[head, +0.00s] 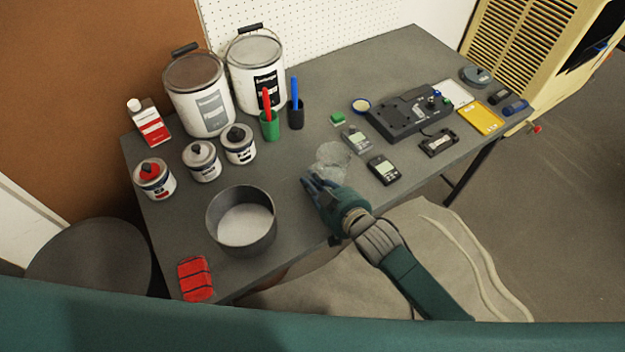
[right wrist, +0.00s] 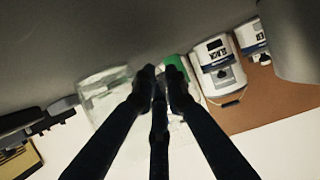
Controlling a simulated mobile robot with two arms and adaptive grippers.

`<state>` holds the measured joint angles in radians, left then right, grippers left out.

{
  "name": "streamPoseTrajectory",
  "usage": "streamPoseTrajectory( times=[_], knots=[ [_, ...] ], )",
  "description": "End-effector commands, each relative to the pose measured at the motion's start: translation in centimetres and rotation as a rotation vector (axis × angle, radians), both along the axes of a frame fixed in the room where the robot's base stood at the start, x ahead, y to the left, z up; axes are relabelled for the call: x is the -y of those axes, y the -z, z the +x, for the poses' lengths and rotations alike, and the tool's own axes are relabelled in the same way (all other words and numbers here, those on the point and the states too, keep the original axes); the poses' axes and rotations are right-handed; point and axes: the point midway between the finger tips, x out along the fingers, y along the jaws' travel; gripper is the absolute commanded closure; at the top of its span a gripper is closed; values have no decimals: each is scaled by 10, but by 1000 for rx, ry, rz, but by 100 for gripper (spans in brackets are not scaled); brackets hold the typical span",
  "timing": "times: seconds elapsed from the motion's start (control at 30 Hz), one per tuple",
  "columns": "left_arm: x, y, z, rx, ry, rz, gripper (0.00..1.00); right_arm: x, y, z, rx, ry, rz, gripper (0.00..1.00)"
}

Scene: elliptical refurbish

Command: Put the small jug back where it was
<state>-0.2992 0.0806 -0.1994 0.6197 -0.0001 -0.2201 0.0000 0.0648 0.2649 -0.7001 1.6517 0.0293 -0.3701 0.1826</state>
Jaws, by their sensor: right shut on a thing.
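The small jug (head: 333,158) is clear, see-through glass, near the middle of the table in the head view. It also shows in the right wrist view (right wrist: 98,92), left of the fingertips. My right gripper (head: 318,188) reaches in from the front edge and is at the jug's near side. In the right wrist view its dark fingers (right wrist: 157,78) are drawn together at the jug's side. The gripper is shut on the jug; the exact grip is hard to see through the glass. I cannot tell whether the jug touches the table. My left gripper is not in view.
A grey pot (head: 241,221) stands left of the gripper. Two meters (head: 383,169) (head: 356,138) lie close on the right, and a black device (head: 409,114) beyond. Green (head: 269,125) and black (head: 295,114) cups with markers stand behind. Paint cans (head: 198,95) fill the back left.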

Motion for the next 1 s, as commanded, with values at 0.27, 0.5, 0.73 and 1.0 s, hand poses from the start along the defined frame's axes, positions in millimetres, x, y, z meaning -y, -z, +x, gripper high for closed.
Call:
streamPoseTrajectory(
  times=[0.27,0.5,0.73,1.0],
  knots=[
    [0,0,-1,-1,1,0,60,0,0,0,3,-1,1,100],
    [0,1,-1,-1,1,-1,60,0,2,0,0,0,0,69],
    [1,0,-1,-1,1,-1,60,0,1,0,0,0,0,69],
    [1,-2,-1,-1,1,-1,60,18,-13,-26,-1,-1,-2,69]
  ],
)
